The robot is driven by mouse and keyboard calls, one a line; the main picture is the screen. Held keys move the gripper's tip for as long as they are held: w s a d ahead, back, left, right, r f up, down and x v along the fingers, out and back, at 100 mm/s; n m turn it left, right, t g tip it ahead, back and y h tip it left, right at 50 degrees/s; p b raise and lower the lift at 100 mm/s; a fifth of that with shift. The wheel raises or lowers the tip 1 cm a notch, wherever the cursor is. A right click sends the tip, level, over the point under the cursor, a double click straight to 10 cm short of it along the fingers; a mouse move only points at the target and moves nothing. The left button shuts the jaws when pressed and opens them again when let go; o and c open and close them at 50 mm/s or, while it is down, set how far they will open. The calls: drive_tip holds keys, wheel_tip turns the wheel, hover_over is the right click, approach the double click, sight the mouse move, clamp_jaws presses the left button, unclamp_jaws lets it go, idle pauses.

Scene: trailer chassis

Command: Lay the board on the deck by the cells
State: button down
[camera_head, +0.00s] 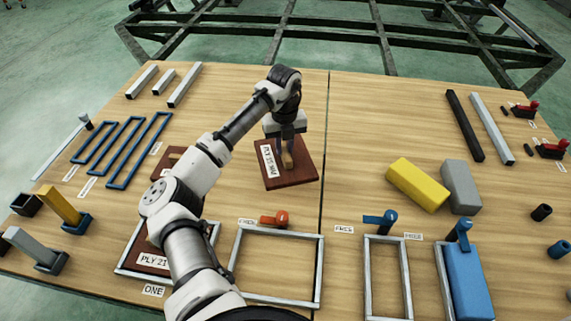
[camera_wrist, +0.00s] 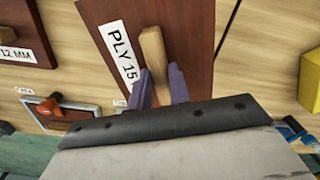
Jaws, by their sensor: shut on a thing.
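A dark red-brown board labelled PLY 15 MM (camera_head: 300,175) is at mid-table, just left of the dark seam. My gripper (camera_head: 286,152) is shut on its upright wooden handle. In the wrist view, purple fingers (camera_wrist: 161,88) grip the handle (camera_wrist: 153,48), with the board (camera_wrist: 185,35) below. I cannot tell whether the board touches the deck. Along the front edge are the cells: a frame around a PLY 21 board (camera_head: 150,262), an empty wide frame (camera_head: 318,270) with an orange clamp (camera_head: 275,219), an empty narrow frame (camera_head: 407,280), and a frame holding a blue block (camera_head: 468,285).
A PLY 12 MM board (camera_wrist: 22,35) lies left, partly behind my arm. Yellow (camera_head: 418,184) and grey (camera_head: 460,187) blocks lie right. Blue rectangular frames (camera_head: 138,150) and grey bars (camera_head: 185,85) lie left.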

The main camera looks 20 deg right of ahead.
sight(285, 149)
drive_tip(key=shift+f+b, duration=0.5)
drive_tip(key=shift+f, duration=2.7)
drive_tip(key=shift+f, duration=0.15)
drive_tip(key=c, duration=1.3)
unclamp_jaws()
wheel_tip(285, 149, up, 12)
drive_tip(key=shift+r+p, duration=0.15)
drive_tip(key=shift+p, duration=0.9)
